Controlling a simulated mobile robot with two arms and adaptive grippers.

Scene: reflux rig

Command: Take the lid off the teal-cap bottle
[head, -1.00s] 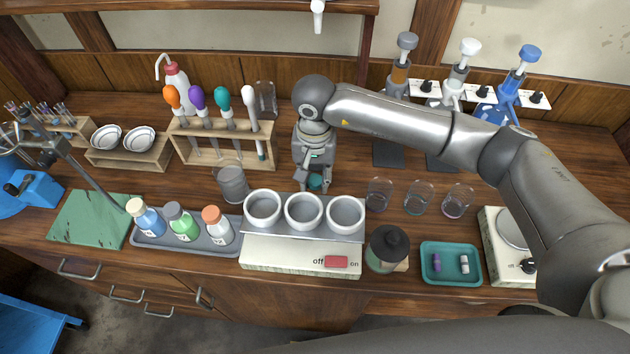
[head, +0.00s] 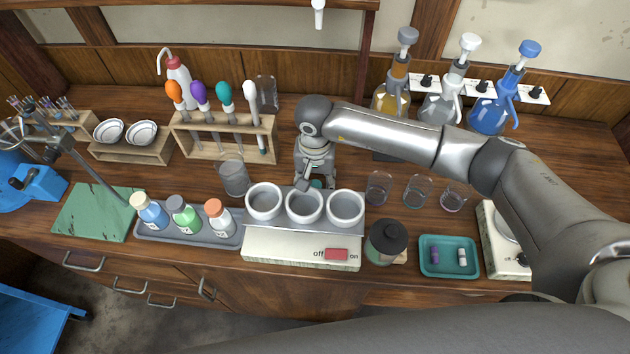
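A small teal piece (head: 316,184), which looks like the teal cap, shows low between the fingers of my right gripper (head: 315,185). It is just behind the middle white cup, on the back side of the heater. The cup rim and the fingers hide most of it, and I see no bottle body under it. The fingers are on either side of the teal piece, but I cannot tell whether they are closed on it. The gripper points down. My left gripper is not in view.
Three white cups stand on the heater (head: 300,250). A grey tray (head: 190,237) to its left holds bottles with cream, grey and orange caps. A glass beaker (head: 234,180) and the wooden pipette rack (head: 222,145) stand left of the gripper. Small glasses (head: 379,187) stand to its right.

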